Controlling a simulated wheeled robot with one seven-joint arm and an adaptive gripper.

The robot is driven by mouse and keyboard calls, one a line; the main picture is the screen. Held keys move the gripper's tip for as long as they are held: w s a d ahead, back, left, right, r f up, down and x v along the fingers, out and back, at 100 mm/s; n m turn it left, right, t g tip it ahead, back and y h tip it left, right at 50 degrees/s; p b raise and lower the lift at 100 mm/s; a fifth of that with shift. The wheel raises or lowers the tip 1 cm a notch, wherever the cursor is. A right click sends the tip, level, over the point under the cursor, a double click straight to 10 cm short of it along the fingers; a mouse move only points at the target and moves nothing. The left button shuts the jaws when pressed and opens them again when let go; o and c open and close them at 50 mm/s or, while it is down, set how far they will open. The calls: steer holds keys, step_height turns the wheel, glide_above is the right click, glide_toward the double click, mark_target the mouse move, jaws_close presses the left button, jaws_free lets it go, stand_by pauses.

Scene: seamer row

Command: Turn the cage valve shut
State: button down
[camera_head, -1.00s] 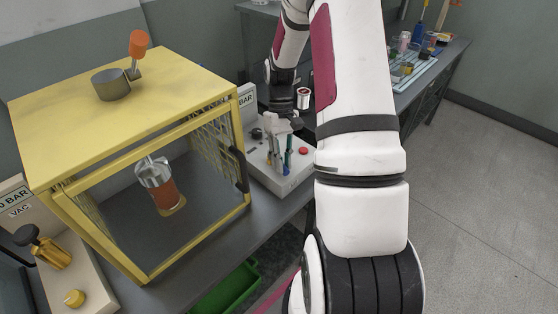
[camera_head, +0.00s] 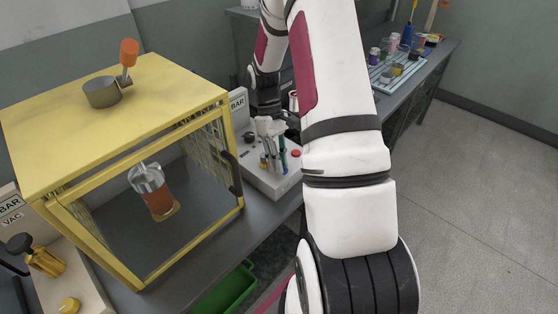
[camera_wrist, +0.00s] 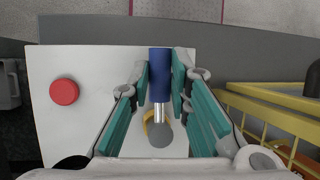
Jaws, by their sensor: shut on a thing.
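A lever with a blue handle (camera_wrist: 160,72), a metal stem and a brass-coloured base stands on a white panel in the wrist view. My gripper (camera_wrist: 164,76) has its teal-padded fingers on either side of the blue handle and is shut on it. The handle points toward the top of that view. In the head view my gripper (camera_head: 272,155) is down over the white panel box (camera_head: 285,184), right of the yellow cage (camera_head: 222,97), and the lever is mostly hidden by the fingers. I cannot tell from the markings which lever position is shut.
A red button (camera_wrist: 64,92) sits beside the lever. The yellow cage frame (camera_wrist: 272,118) is close on the other side. A clear cylinder with orange contents (camera_head: 155,190) stands inside the cage. An orange-handled fitting (camera_head: 129,53) is on its top. A green bin (camera_head: 232,288) is below the bench.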

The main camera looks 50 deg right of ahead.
steer(key=c, duration=1.5)
jaws_free()
steer(key=shift+d, duration=0.1)
steer(key=shift+r, duration=0.1)
steer(key=v, duration=1.2)
